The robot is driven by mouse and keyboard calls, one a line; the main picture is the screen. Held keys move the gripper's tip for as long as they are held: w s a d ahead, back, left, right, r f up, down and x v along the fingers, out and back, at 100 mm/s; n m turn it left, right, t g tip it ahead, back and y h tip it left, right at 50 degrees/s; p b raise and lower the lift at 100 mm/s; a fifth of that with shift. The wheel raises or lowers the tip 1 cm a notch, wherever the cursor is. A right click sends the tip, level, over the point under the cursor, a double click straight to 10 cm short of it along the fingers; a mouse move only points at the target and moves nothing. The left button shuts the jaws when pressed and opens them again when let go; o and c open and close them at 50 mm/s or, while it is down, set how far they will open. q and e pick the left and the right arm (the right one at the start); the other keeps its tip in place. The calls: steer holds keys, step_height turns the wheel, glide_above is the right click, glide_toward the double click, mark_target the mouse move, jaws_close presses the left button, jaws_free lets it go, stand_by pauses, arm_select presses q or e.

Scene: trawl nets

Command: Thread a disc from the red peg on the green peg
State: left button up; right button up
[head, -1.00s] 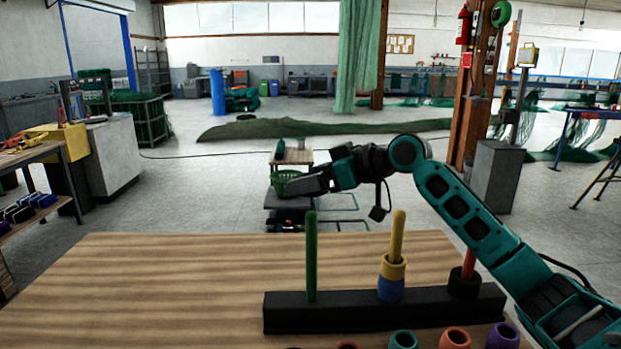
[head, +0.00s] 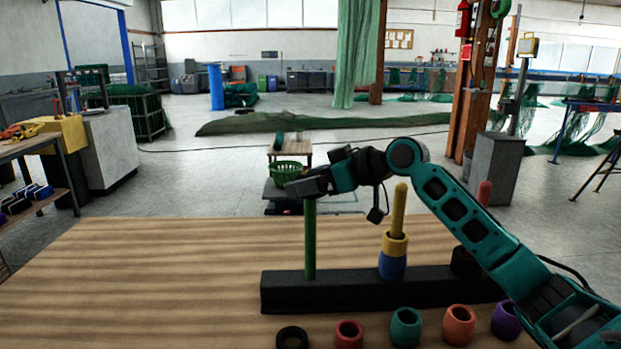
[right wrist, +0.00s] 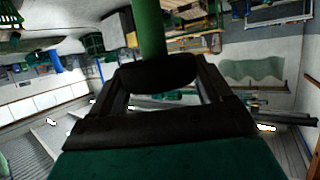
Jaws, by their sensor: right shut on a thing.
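My right gripper (head: 308,189) is shut on a black disc (right wrist: 160,74), which sits between its fingers in the right wrist view. In the head view the gripper is right at the top of the green peg (head: 310,240) and covers its tip. In the right wrist view the green peg (right wrist: 151,28) meets the disc; I cannot tell whether its tip is inside the hole. The red peg (head: 484,193) stands at the right, mostly behind my arm, with a black disc (head: 463,262) low on it. My left gripper is out of view.
The black base (head: 335,291) also carries a yellow peg (head: 399,208) with a yellow disc (head: 395,244) above a blue one (head: 392,266). Loose black (head: 292,338), red (head: 348,334), teal (head: 406,327), orange (head: 459,324) and purple (head: 505,321) discs lie in front. The table's left side is clear.

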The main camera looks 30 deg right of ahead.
steer(key=o, duration=1.1)
steer(key=shift+c, duration=0.2)
steer(key=b+v, duration=0.2)
steer(key=v, duration=1.1)
